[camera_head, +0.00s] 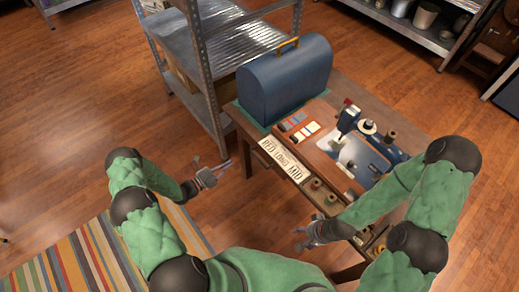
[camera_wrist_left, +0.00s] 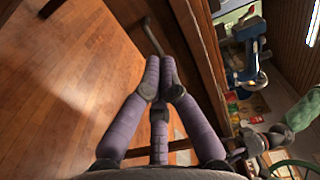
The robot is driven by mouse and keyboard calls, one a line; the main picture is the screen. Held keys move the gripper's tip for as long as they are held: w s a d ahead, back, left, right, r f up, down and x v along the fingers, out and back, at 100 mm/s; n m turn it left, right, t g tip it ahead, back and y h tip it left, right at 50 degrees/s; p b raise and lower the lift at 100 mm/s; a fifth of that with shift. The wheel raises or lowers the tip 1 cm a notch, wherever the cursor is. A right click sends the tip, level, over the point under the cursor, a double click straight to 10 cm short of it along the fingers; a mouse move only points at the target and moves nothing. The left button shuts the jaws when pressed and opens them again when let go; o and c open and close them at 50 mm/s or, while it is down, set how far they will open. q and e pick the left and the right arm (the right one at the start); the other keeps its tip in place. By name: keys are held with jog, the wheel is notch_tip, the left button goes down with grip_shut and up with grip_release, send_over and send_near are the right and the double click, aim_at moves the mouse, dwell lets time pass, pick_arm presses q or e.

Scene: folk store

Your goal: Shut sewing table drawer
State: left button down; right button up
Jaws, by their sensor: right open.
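The wooden sewing table (camera_head: 290,138) carries a sewing machine (camera_head: 348,118). A long shallow drawer (camera_head: 306,186) appears to stick out along its near side. A lettered card (camera_head: 282,158) and several spools show in it. My left gripper (camera_head: 229,168) is apart from the table's left end, fingers pointing toward it. In the left wrist view its fingertips (camera_wrist_left: 160,60) meet with nothing between them, and a thin dark bar (camera_wrist_left: 150,35) shows just beyond. My right gripper (camera_head: 298,240) is open, low in front of the drawer; whether it touches is unclear.
A blue domed case (camera_head: 287,80) stands on the table's far left part. A metal shelf rack (camera_head: 205,75) stands close behind the left end. A striped rug (camera_head: 90,255) lies at lower left. Wood floor (camera_head: 70,120) is clear on the left.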

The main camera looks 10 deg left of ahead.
aim_at(252, 150)
pick_arm(q)
jog(key=b+x, duration=0.3)
jog(key=x, duration=1)
jog(key=shift+f, duration=0.2)
jog(key=shift+w+d+r, duration=0.1)
jog(key=shift+w, duration=0.2)
jog(key=b+x, duration=0.1)
jog(key=x, duration=0.2)
jog(key=shift+w+d, duration=0.1)
jog(key=shift+w, duration=0.1)
jog(key=shift+r, duration=0.1)
